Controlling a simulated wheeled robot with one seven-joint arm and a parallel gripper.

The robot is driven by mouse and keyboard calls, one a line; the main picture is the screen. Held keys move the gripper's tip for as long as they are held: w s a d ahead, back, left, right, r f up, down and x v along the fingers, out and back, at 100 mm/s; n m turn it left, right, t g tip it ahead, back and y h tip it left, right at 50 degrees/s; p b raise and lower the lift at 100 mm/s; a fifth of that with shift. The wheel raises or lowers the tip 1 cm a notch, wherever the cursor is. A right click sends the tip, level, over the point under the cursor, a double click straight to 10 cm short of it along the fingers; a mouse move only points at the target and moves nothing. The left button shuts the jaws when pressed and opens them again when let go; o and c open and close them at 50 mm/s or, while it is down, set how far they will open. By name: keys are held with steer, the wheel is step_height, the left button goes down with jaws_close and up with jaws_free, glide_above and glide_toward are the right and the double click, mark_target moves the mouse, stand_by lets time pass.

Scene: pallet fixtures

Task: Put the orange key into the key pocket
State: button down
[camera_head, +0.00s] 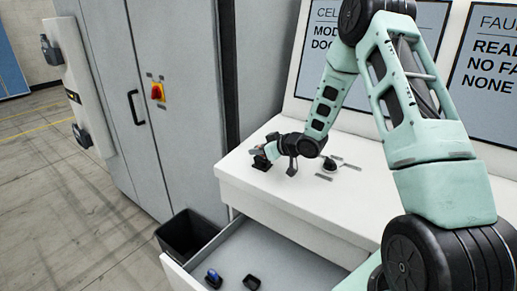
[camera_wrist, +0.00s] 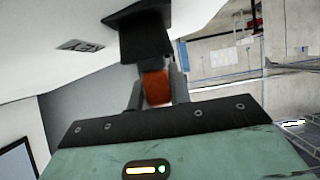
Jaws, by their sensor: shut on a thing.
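My gripper (camera_wrist: 156,98) is shut on the orange key (camera_wrist: 157,87), which shows as an orange block between the two fingers in the wrist view. The key's far end meets a black block (camera_wrist: 145,38), apparently the key pocket. I cannot tell whether the key is inside it or only in front of it. In the head view my gripper (camera_head: 264,151) is low over the left part of the white worktop, at a small black fixture (camera_head: 262,163). The key is too small to make out clearly there.
A dark label (camera_wrist: 80,46) lies beside the black block. A round dark piece (camera_head: 329,166) stands to the right on the worktop (camera_head: 330,205). Below, an open drawer (camera_head: 290,263) holds a blue-and-black item (camera_head: 213,279) and a black item (camera_head: 252,282). A black bin (camera_head: 187,234) stands left.

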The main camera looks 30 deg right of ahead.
steer(key=shift+f, duration=0.2)
steer(key=c, duration=1.3)
jaws_free()
